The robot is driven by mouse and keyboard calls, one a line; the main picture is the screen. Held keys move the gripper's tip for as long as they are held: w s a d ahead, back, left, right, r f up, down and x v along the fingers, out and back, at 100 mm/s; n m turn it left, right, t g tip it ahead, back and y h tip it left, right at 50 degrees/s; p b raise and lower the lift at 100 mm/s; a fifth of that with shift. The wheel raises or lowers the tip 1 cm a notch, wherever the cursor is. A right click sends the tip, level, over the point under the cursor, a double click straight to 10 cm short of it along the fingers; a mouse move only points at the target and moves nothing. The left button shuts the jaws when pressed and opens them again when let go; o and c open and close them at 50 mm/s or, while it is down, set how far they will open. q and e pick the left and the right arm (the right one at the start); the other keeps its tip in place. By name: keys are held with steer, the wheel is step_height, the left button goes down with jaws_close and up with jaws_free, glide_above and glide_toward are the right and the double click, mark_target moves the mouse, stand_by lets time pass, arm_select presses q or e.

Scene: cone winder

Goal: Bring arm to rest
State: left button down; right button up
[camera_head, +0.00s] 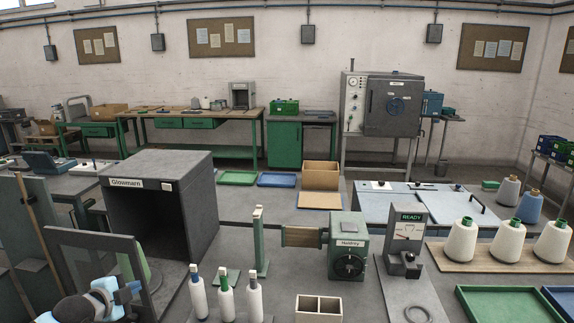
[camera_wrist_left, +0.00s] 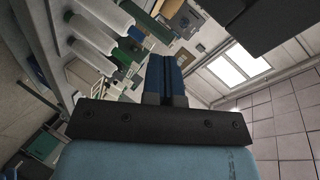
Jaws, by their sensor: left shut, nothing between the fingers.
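My left arm comes in at the bottom left corner of the head view. Its gripper (camera_head: 134,289) is low there, in front of a dark framed panel and left of the white bobbins. In the left wrist view the two blue fingers of the left gripper (camera_wrist_left: 165,72) are together, with nothing between them. My right arm and right gripper are not in view.
A grey open-fronted box labelled Glowmern (camera_head: 185,165) stands behind the gripper. Several white bobbins (camera_head: 227,300) stand to its right. A green winder (camera_head: 348,240), a READY device (camera_head: 408,228) and cones on a wooden board (camera_head: 490,262) stand farther right.

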arm_select(q)
steer(key=s+d+f+n+g+h, duration=0.1)
steer(key=s+d+f+n, duration=0.5)
steer(key=s+d+f, duration=1.05)
steer(key=s+d+f+n, duration=0.1)
steer(key=s+d+n, duration=0.1)
steer(key=s, duration=0.7)
steer(key=s+d+f+n+g+y+p, duration=0.1)
steer(key=s+d+n, duration=0.1)
steer(key=s+n, duration=0.3)
steer(key=s, duration=0.4)
steer(key=shift+d+f+n, duration=0.3)
steer(key=shift+f, duration=0.05)
